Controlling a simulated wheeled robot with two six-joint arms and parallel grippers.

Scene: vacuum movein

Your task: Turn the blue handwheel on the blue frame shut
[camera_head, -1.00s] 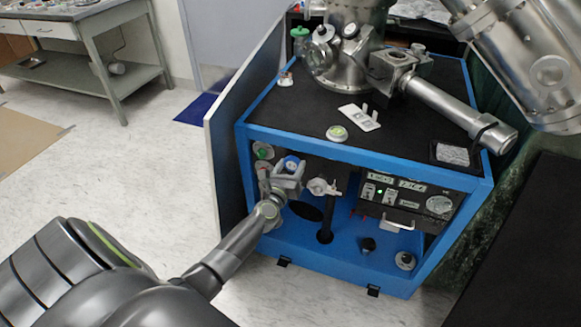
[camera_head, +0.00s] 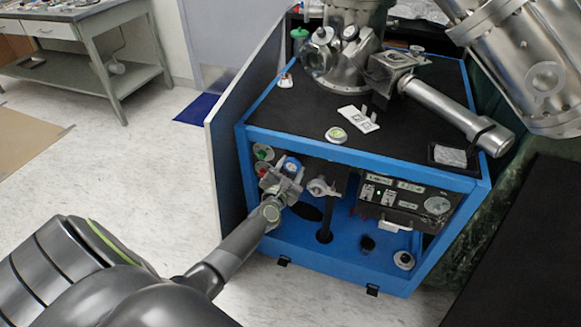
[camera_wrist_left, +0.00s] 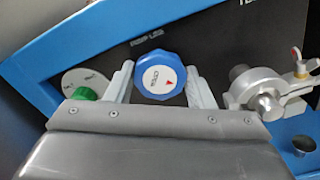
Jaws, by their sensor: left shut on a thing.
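The blue handwheel (camera_head: 291,164) is on the front of the blue frame (camera_head: 340,153), near its upper left corner. My left gripper (camera_head: 283,177) reaches in from the lower left and is shut on the handwheel. Its two fingers (camera_wrist_left: 161,82) stand one on each side of the wheel in the left wrist view. The wheel's stem is hidden. My right gripper is not in view.
A green knob (camera_wrist_left: 86,94) on a round plate sits left of the handwheel. A silver valve (camera_head: 322,187) sits to its right. A control panel (camera_head: 405,197) fills the frame's right side. A white side panel (camera_head: 232,130) stands left of the frame.

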